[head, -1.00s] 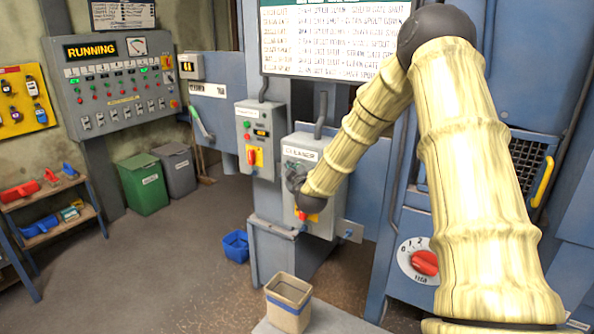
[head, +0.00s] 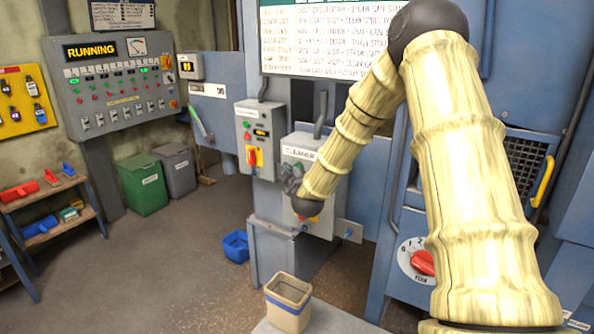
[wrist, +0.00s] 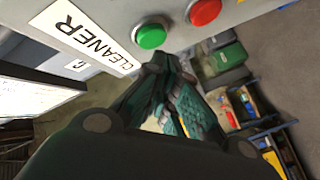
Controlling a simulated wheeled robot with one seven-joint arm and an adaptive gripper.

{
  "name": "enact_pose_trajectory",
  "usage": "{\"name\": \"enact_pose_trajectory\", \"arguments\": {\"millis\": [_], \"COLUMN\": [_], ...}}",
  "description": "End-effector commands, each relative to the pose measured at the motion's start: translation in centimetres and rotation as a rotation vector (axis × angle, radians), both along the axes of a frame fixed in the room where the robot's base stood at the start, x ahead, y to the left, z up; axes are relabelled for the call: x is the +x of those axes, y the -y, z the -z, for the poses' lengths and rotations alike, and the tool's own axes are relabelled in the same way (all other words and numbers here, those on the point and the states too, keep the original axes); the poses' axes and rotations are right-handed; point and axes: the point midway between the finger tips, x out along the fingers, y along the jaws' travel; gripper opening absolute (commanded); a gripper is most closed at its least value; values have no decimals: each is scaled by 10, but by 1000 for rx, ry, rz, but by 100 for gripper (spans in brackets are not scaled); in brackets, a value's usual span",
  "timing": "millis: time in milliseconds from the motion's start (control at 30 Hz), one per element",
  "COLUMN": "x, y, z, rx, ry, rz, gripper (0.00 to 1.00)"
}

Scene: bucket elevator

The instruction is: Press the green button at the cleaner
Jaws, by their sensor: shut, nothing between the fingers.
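The cleaner box (head: 329,152) is a grey control box with a CLEANER label, partly hidden by my arm in the head view. In the wrist view its label (wrist: 92,40) is at the upper left. The green button (wrist: 151,36) is at the top middle, with a red button (wrist: 203,12) to its right. In the head view the green button is hidden behind my arm and gripper. My gripper (wrist: 160,60) is shut and empty, its fingertips just below the green button in the wrist view. I cannot tell whether they touch it. In the head view my gripper (head: 291,180) is at the box's left front.
A similar grey box (head: 258,140) with buttons stands left of the cleaner box. A large panel (head: 115,85) reading RUNNING is at the far left. A beige bin (head: 289,302) and a blue bucket (head: 236,246) stand below. A red rotary switch (head: 423,262) is at the right.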

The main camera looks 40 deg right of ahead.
Motion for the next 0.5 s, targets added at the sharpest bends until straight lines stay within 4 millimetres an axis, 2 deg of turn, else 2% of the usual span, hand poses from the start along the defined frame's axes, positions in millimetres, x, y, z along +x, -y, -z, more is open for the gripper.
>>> {"name": "enact_pose_trajectory", "arguments": {"millis": [500], "x": [-13], "y": [-31], "z": [0], "rx": [-1], "ry": [-1], "rz": [-1], "gripper": [0]}}
